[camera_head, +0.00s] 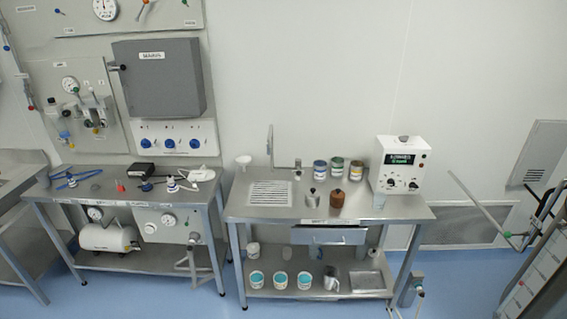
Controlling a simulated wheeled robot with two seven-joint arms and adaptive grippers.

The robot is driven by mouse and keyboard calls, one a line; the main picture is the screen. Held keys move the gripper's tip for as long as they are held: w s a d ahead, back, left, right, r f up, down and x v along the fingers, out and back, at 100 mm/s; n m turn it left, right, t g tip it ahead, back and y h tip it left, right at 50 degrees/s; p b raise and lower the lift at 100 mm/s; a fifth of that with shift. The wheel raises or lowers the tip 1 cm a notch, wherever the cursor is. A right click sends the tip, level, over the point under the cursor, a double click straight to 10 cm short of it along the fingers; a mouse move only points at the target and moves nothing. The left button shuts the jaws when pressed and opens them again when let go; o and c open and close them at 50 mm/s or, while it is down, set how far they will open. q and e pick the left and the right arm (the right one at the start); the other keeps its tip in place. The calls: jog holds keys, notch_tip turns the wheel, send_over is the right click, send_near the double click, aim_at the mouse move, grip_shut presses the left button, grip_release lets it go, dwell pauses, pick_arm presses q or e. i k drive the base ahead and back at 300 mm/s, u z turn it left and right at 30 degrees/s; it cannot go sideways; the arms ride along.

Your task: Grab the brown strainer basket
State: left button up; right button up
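A small brown rounded vessel (337,199) stands upright on the right steel table (405,211), near the middle of its top. It is the only clearly brown item I can make out, and it is too small to tell whether it is a strainer basket. A silver canister (312,198) stands just left of it, close beside it. Neither of my grippers shows in the head view.
Several paint cans (356,171) stand behind the brown vessel. A white control box (400,163) is to its right, with a grey cup (379,201) in front. A white drain grate (270,192) lies at left. Blue-filled cups (280,280) stand on the lower shelf.

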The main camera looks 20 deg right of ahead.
aim_at(338, 196)
jog(key=z, duration=0.4)
jog(key=i, duration=2)
jog(key=z, duration=0.45)
